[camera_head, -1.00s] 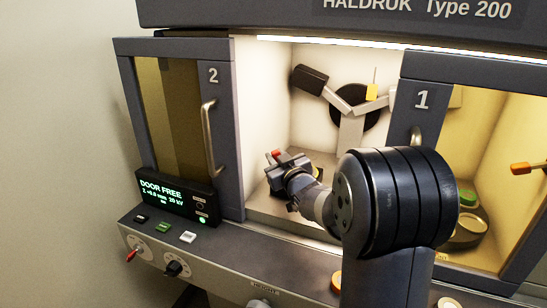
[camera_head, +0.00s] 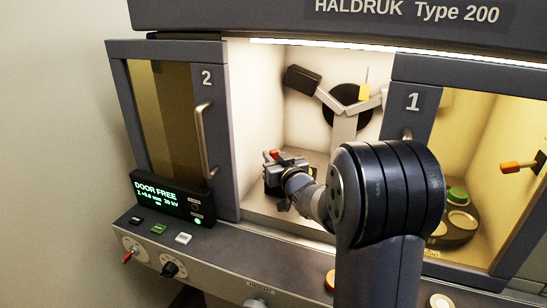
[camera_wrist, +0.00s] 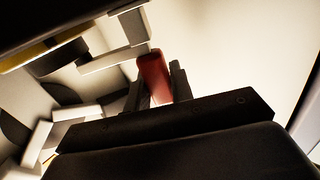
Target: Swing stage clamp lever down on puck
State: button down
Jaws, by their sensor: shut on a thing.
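The red handle end of the clamp lever (camera_head: 274,154) shows just past my gripper (camera_head: 276,163) inside the open middle bay of the machine. In the wrist view the red handle (camera_wrist: 154,78) stands between the two dark fingers of my gripper (camera_wrist: 158,88), which are shut on it. The rest of the lever is hidden by my gripper. The puck and the stage under it cannot be made out behind my gripper and arm.
Sliding door 2 (camera_head: 170,130) stands left of the opening and door 1 (camera_head: 412,130) right of it. Pale arms on a black disc (camera_head: 346,108) sit at the bay's back. A display (camera_head: 165,196) reads DOOR FREE. The right bay holds a tray with round pieces.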

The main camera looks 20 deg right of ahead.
jog(key=c, duration=1.2)
grip_release()
jog(key=shift+c, duration=0.2)
jog(key=s+d, duration=0.1)
jog(key=s, duration=0.9)
jog(key=shift+s+d+b, duration=0.35)
jog(key=shift+d+b, duration=0.05)
jog(key=shift+b, duration=0.05)
